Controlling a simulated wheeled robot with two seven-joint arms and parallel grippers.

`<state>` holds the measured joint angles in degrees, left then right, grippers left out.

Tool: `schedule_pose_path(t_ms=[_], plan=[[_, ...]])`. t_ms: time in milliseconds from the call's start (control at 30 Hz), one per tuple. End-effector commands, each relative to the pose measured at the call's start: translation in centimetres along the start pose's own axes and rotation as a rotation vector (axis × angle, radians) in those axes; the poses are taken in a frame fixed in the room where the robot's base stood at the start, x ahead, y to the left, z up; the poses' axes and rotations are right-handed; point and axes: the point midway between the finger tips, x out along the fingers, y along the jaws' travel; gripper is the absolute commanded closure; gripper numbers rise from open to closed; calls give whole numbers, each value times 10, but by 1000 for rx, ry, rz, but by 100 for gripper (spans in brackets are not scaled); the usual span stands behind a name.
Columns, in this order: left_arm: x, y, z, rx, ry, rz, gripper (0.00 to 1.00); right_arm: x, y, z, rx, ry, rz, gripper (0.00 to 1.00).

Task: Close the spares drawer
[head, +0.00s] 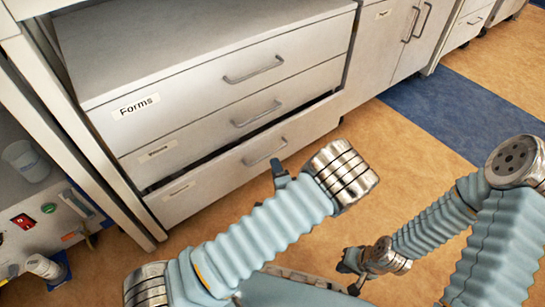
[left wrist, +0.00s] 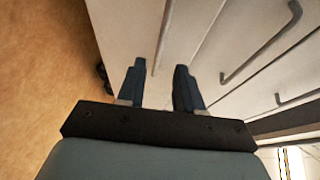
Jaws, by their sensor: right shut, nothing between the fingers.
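A white cabinet of stacked drawers stands in the head view. Its bottom drawer (head: 225,172) is pulled out a little, with a dark gap above its front. That drawer's label (head: 180,188) is too small to read, so I cannot confirm it is the spares drawer. Its bar handle (head: 265,152) is on the front. My left gripper (head: 280,174) is by the right part of this front, just below the handle; touching is unclear. In the left wrist view its fingers (left wrist: 160,88) are apart and nothing shows between them. My right gripper (head: 351,264) is shut and empty, low over the floor.
The top drawer (head: 200,90), labelled Forms, and the middle drawer (head: 205,125) look shut. A cupboard (head: 385,35) adjoins on the right. At left, a shelf holds a beaker (head: 27,160) and a device with red and green buttons (head: 45,222). The orange and blue floor (head: 425,110) is open at right.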

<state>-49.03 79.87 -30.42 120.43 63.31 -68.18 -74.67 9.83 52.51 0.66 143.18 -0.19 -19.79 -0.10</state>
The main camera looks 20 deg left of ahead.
Motion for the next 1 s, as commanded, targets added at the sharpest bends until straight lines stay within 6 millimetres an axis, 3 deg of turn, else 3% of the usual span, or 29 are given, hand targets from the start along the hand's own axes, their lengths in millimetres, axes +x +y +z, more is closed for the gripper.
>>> schedule_pose_path(t_ms=[100,300,733,967,1000], plan=[[28,2,1,-3,-3,0,65,5,2,0,1,1,0,100],[59,2,0,-3,0,2,65,9,3,0,2,2,0,100],[70,1,0,-1,1,3,65,10,3,-1,2,2,0,100],[70,1,0,-1,1,3,100,10,3,-1,2,2,0,100],[70,1,0,-1,1,3,100,10,3,-1,2,2,0,100]])
